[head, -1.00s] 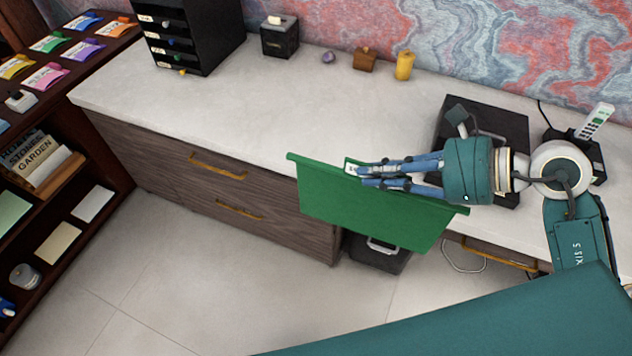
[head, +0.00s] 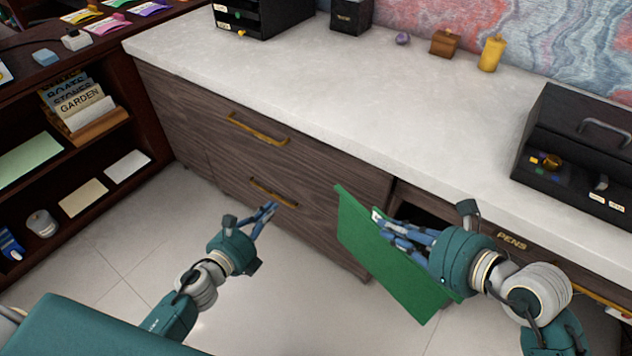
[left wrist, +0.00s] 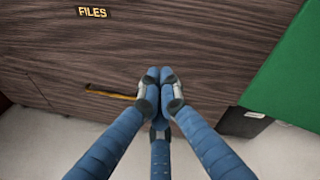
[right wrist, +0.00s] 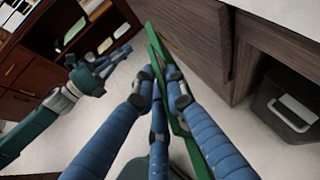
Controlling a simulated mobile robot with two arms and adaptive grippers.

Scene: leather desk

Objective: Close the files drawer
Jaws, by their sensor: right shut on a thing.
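The files drawer (left wrist: 60,50) has a dark wood front with a FILES label (left wrist: 93,12) in the left wrist view. Its brass handle (left wrist: 110,96) shows there, and the lower brass handle (head: 273,192) shows in the head view. I cannot tell clearly whether its front stands slightly out. My left gripper (head: 268,212) is in front of the lower wood front near that handle, its fingertips together in the left wrist view (left wrist: 160,75) and holding nothing visible. My right gripper (head: 382,218) is shut on a green folder (head: 405,280), held upright by the cabinet's right end.
The pens drawer (head: 512,240) is right of the green folder. A dark box with a handle (right wrist: 290,110) stands beneath the desk. A shelf with books (head: 75,105) is at left. The floor (head: 300,300) between the arms is clear.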

